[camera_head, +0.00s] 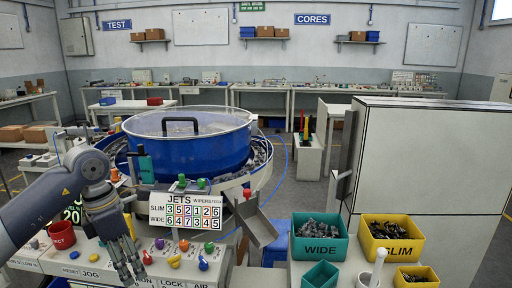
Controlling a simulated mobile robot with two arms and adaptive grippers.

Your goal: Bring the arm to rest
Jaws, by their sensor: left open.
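My left arm (50,195) comes in from the left edge and bends down at the wrist. My left gripper (131,264) is open, with its fingers pointing down, and nothing shows between them. It appears in front of the control panel, close to its buttons and knobs; I cannot tell whether it touches any of them. My right gripper is not in view.
A blue bowl (190,152) with a clear lid stands behind the panel (200,250). A JETS sign (188,213) stands right of my gripper. A green WIDE bin (319,250) and a yellow SLIM bin (390,252) sit at right, before a grey cabinet (430,150).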

